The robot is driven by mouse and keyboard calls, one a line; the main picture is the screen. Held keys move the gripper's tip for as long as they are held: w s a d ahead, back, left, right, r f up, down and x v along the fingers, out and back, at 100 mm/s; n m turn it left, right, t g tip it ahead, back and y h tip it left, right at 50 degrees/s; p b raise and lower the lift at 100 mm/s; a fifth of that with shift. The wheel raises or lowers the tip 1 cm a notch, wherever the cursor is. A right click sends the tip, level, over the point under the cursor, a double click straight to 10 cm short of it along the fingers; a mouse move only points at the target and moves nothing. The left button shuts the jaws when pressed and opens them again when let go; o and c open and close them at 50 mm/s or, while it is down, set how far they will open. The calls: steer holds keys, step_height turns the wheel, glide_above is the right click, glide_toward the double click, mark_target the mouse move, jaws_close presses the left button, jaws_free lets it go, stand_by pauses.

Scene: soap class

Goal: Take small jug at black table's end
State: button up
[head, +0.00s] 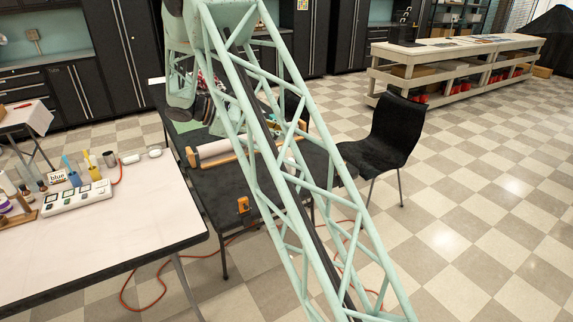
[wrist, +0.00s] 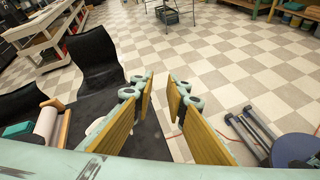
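The black table (head: 222,187) stands in the middle of the head view, partly covered by my green lattice arm. Its dark top also shows between and beside my fingers in the wrist view (wrist: 143,142). My gripper (wrist: 160,88) is open, with its two yellow-padded fingers apart and only table edge and floor visible between them. A pale rounded object (wrist: 96,126) shows beside the left finger, partly hidden by it; I cannot tell whether it is the small jug. No jug is clearly recognisable in the head view. My gripper is not clearly visible there.
A paper roll in a wooden holder (head: 216,150) and an orange item (head: 243,204) are on the black table. A black chair (head: 385,135) stands close to its right side. A white table (head: 125,215) with bottles and a device is at left. Orange cable lies on the floor.

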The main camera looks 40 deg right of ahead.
steer(key=w+d+f+n+h, duration=0.1)
steer(key=w+d+f, duration=0.1)
steer(key=w+f, duration=0.2)
steer(key=w+d+f+n+h, duration=0.2)
steer(key=w+d+f, duration=0.1)
steer(key=f, duration=0.6)
steer(key=w+d+f+n+h, duration=0.2)
steer(key=w+d+f, duration=0.1)
steer(key=f, duration=0.4)
steer(key=shift+w+d+f, duration=0.15)
steer(key=shift+w+d, duration=0.1)
steer(key=shift+w, duration=0.65)
step_height(320, 180, down, 8)
steer(key=shift+r+b, duration=0.1)
steer(key=shift+b, duration=0.65)
steer(key=shift+d, duration=0.3)
steer(key=shift+x, duration=0.95)
